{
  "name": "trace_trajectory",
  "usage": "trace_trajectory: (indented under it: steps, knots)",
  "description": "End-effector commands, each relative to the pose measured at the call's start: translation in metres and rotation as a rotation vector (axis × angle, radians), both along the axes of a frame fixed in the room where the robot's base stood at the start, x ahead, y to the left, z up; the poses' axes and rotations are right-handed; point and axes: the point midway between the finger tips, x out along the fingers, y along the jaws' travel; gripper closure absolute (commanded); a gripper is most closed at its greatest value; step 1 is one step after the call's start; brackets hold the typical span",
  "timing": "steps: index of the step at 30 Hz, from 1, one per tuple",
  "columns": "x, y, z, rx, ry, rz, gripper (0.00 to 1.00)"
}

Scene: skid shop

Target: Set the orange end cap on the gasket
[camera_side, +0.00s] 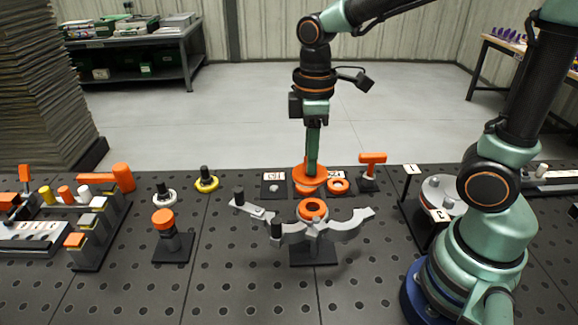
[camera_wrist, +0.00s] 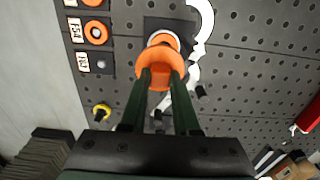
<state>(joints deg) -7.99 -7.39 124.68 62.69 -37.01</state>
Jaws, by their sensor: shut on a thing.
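My gripper (camera_side: 311,165) points down, shut on the orange end cap (camera_side: 311,179), a wide round disc. In the wrist view the cap (camera_wrist: 160,60) sits between both fingertips (camera_wrist: 162,78). An orange ring-shaped part (camera_side: 313,210) with a dark centre sits on a grey clamp stand (camera_side: 345,226). In the wrist view that part (camera_wrist: 165,38) shows partly from behind the cap, with a pale band on it. I cannot make out the gasket clearly there. In the side view the cap appears above and behind the stand, apart from it.
An orange ring (camera_side: 339,186) lies on a card behind the stand, beside a labelled card (camera_side: 273,184). An orange T-handle (camera_side: 372,160) stands behind right. An orange-topped post (camera_side: 164,218) and a yellow ring part (camera_side: 206,182) stand left. The front of the perforated table is clear.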

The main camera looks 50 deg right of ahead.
Motion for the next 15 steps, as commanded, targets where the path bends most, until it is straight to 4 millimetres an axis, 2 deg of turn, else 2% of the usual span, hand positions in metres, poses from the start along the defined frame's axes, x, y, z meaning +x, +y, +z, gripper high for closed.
trace_trajectory:
  steps: [3,8,15]
  knots:
    - [-0.008,0.0,-0.001,0.0,-0.001,0.0,1.0]
    - [-0.011,-0.001,-0.006,0.0,0.001,0.0,1.0]
    - [-0.011,-0.001,-0.025,-0.001,0.004,0.0,1.0]
